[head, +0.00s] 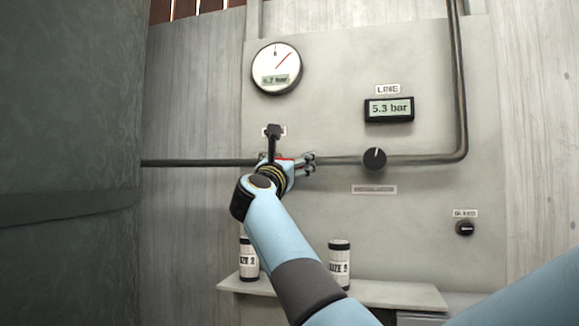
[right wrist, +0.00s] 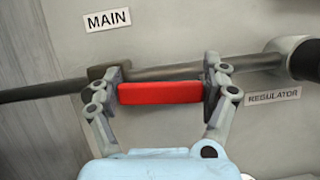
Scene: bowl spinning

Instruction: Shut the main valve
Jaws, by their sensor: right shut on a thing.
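The main valve's red handle (right wrist: 160,92) lies nearly parallel to the pipe in the right wrist view, below the white MAIN label (right wrist: 108,20). My right gripper (right wrist: 161,88) has one finger at each end of the handle and is shut on it. In the head view my right gripper (head: 303,163) is at the wall pipe, left of the black regulator knob (head: 374,159). Only a sliver of red shows there, and my wrist hides most of the valve. My left gripper is not in view.
The pipe (head: 210,163) crosses the panel and turns up at the right. A round gauge (head: 276,68) and a LINE display (head: 389,108) reading 5.3 bar are above. Two cans (head: 249,260) (head: 339,262) stand on a shelf (head: 400,294) below. A dark wall (head: 70,110) fills the left.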

